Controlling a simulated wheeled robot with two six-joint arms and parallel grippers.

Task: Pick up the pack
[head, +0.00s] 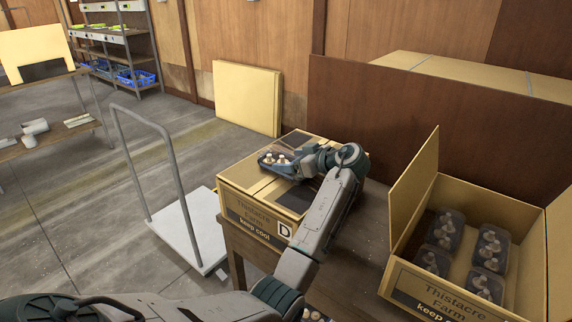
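A dark pack (276,157) with pale mushrooms shows on top of the closed cardboard box (252,215) in the middle of the head view. My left gripper (291,166) is at the right side of this pack, with its arm reaching up from the bottom left. The fingers are small and partly hidden by the gripper body, so I cannot tell whether they are open or shut on the pack. I cannot tell whether the pack rests on the box lid or is just above it. My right gripper is out of view.
An open box (408,283) with several mushroom packs stands at the right, its flaps raised. Both boxes are on a brown table (353,245). A brown panel stands behind. A white trolley (185,228) with a grey handle is left of the table. More mushrooms show at the bottom edge.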

